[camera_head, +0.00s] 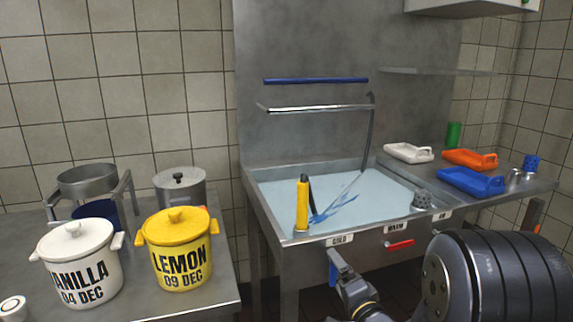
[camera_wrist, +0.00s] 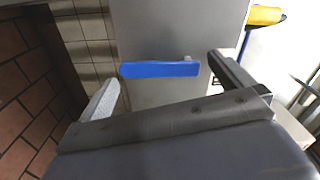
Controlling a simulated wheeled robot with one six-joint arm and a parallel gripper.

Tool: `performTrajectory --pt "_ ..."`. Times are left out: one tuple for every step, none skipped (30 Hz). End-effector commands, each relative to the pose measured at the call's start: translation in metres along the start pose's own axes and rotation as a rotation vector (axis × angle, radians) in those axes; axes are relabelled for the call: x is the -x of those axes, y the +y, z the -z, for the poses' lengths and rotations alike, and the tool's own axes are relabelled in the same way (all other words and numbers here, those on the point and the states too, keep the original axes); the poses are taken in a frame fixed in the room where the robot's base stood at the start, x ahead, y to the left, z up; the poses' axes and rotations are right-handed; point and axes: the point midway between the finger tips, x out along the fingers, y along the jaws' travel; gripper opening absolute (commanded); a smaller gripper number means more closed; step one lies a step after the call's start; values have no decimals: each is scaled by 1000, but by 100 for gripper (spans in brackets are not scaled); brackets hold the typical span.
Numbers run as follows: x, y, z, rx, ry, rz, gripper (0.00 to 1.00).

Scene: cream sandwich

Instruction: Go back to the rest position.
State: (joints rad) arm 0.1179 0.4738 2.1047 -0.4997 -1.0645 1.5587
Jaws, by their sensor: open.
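My gripper (camera_wrist: 161,78) is open in the wrist view, with one finger on each side. A blue lever (camera_wrist: 160,69) shows between and beyond the fingers, against a grey metal panel. I cannot tell whether a finger touches it. In the head view my gripper (camera_head: 347,283) is low in front of the sink (camera_head: 262,217), below the "COLD" label. My dark arm fills the lower right of that view. No object is seen held in the jaws.
A red lever (camera_head: 400,245) sits under the "WARM" label. A yellow-handled tool (camera_head: 302,205) stands at the sink's front left. White (camera_head: 75,265) and yellow (camera_head: 177,255) pots stand on the left counter. Blue (camera_head: 470,181), orange (camera_head: 468,158) and white (camera_head: 408,152) trays lie right of the basin.

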Motion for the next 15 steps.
performTrajectory --pt "0 1 2 47 1 1 100" --pt "0 1 3 75 2 0 100" --pt "0 1 4 114 3 1 100" --pt "0 1 5 143 3 1 100" --pt "0 0 6 173 3 2 100" --pt "0 0 7 212 2 2 100" --pt "0 0 8 242 2 1 100" --pt "0 0 9 272 2 1 100" --pt "0 0 10 312 2 1 100" --pt "0 -1 11 341 2 1 100" --pt "0 -1 12 371 3 2 100" --pt "0 -2 13 412 3 3 100" --pt "0 -2 14 443 2 2 100" --pt "0 -2 15 474 3 1 100" --pt "0 -3 16 515 3 1 100"
